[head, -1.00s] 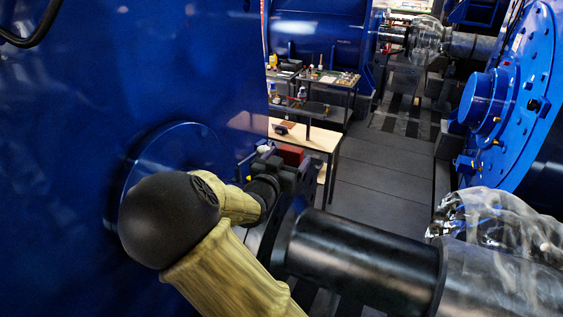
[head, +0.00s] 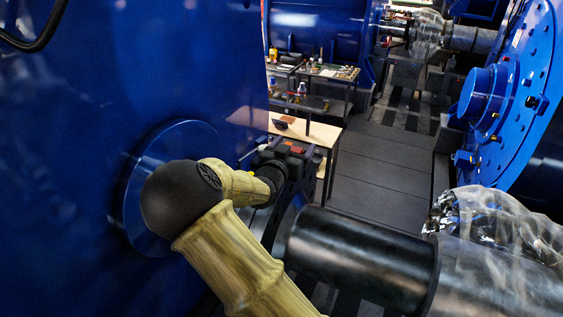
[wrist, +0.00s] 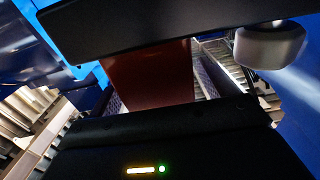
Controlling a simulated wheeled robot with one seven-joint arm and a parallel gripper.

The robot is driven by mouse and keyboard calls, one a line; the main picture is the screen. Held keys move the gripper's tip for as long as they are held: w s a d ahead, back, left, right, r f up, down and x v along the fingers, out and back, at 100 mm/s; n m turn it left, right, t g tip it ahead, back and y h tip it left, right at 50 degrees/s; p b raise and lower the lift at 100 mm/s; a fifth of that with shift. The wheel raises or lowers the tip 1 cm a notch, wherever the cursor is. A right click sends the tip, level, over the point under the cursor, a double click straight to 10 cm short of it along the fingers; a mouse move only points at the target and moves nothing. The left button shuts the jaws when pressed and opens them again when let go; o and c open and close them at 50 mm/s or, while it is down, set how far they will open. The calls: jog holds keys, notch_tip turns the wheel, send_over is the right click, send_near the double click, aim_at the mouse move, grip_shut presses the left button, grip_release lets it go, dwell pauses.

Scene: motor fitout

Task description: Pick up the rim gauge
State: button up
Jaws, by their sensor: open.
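A dark red, flat-faced piece (wrist: 150,72) shows between the two black jaws of my gripper (wrist: 155,80) in the wrist view. It may be the rim gauge, but its full shape is hidden by the jaws. My gripper is open, and I cannot tell whether either jaw touches the red piece. In the head view my gripper (head: 288,156) is beyond my wrist, beside the blue housing, with a small patch of red (head: 297,149) showing at it.
A large blue housing (head: 80,120) stands close on the left. A black shaft (head: 355,255) crosses below the gripper, with clear plastic wrap (head: 490,225) at right. A wooden-topped table (head: 318,137) stands behind the gripper. The grey floor (head: 385,165) is open.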

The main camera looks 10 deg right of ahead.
grip_shut()
jog(key=shift+w, duration=0.1)
dwell(0.5)
jog(key=shift+r, duration=0.15)
jog(key=shift+r, duration=0.5)
notch_tip(320, 180, up, 9)
jog(key=b, duration=0.2)
